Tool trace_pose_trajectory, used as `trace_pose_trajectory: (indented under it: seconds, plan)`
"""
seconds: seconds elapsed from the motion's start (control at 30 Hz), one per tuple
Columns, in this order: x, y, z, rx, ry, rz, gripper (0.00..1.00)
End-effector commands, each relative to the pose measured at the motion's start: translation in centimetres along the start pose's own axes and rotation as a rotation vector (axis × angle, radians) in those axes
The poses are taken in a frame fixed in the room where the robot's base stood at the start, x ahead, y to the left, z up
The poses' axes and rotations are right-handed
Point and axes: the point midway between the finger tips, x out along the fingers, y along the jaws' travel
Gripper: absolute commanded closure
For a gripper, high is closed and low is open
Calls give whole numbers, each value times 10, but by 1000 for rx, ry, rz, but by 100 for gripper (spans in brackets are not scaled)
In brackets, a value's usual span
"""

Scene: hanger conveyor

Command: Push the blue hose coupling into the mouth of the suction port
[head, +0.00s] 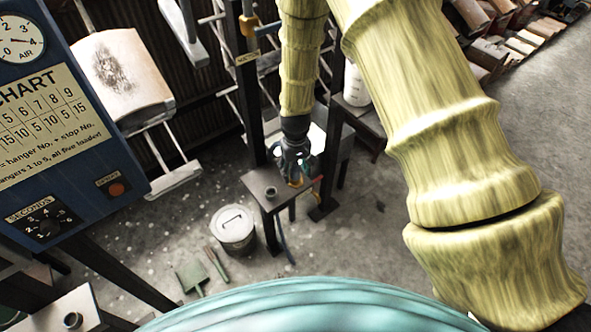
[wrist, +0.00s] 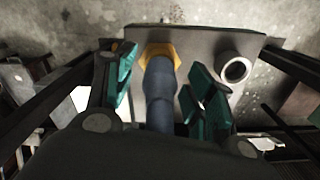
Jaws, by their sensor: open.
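The blue hose coupling (wrist: 160,95), with a yellow-orange hexagonal collar at its far end, lies between the fingers of my gripper (wrist: 158,88) in the wrist view. The fingers, with teal pads, are open on either side of it, with a visible gap at the left. In the head view my gripper (head: 297,172) is low beside a small dark stand, with a bit of orange at its tip. A round grey open-mouthed fitting (wrist: 235,70) stands on the stand's plate, right of the coupling; it also shows in the head view (head: 270,192). I cannot tell whether it is the suction port.
A post carries a small label (head: 247,57) that seems to read suction, with a yellow-and-blue fitting (head: 248,22) above. A lidded bucket (head: 233,229) and a green dustpan (head: 191,277) are on the floor. A blue control panel (head: 60,120) stands left.

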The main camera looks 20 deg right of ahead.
Motion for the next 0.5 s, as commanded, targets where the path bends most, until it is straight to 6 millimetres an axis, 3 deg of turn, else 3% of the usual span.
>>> trace_pose_trajectory:
  seconds: [0.33,0.5]
  plan:
    - [-1,0,0,0,0,0,36]
    - [-11,0,-1,0,2,0,36]
